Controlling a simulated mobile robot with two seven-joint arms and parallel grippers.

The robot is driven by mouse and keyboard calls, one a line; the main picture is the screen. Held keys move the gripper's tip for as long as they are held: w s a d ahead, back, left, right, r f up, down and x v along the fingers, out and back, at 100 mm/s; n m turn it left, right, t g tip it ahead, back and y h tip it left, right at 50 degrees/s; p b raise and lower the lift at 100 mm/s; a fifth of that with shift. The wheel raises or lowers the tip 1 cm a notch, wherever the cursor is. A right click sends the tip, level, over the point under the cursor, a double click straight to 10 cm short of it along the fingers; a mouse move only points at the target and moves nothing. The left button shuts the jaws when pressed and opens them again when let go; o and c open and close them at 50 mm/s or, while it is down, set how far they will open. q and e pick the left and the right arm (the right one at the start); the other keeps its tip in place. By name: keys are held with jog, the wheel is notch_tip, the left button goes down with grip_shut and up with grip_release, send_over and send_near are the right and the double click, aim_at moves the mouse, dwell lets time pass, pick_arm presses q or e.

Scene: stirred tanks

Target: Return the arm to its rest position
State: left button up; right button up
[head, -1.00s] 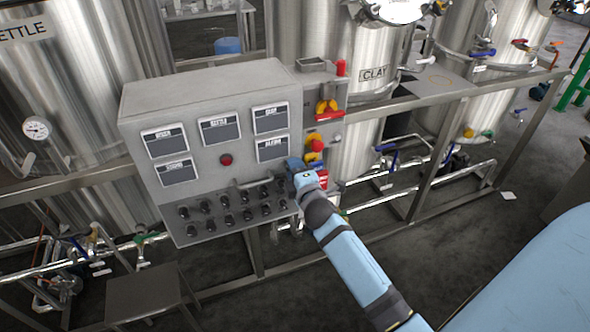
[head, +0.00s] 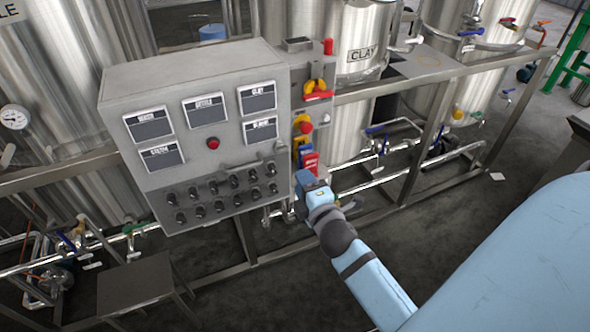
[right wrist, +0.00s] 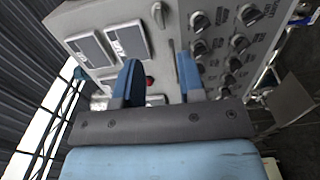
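My right arm, light blue with dark joints, comes in from the lower right in the head view. Its gripper (head: 302,178) is in front of the lower right edge of the grey control panel (head: 195,75), near the column of switches. In the right wrist view the two blue fingers (right wrist: 160,78) stand apart with nothing between them. Behind them the wrist view shows the panel face with its displays and black knobs (right wrist: 200,48). Whether the fingertips touch the panel cannot be told, but a gap seems to show. My left gripper is not in view.
Red and yellow switches (head: 304,125) sit beside the panel. A small metal table (head: 135,285) stands lower left. The floor (head: 450,215) right of the frame looks clear.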

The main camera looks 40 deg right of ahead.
jog(key=shift+v, duration=0.8)
jog(key=s+a+f+m+g+y+p, duration=0.5)
jog(key=s+a+f+m+g+y, duration=0.1)
jog(key=s+a+f+m, duration=0.6)
notch_tip(320, 180, down, 3)
jog(key=shift+s+a+y, duration=0.8)
jog(key=shift+s+a, duration=0.1)
jog(key=shift+a, duration=0.15)
jog(key=shift+w, duration=0.1)
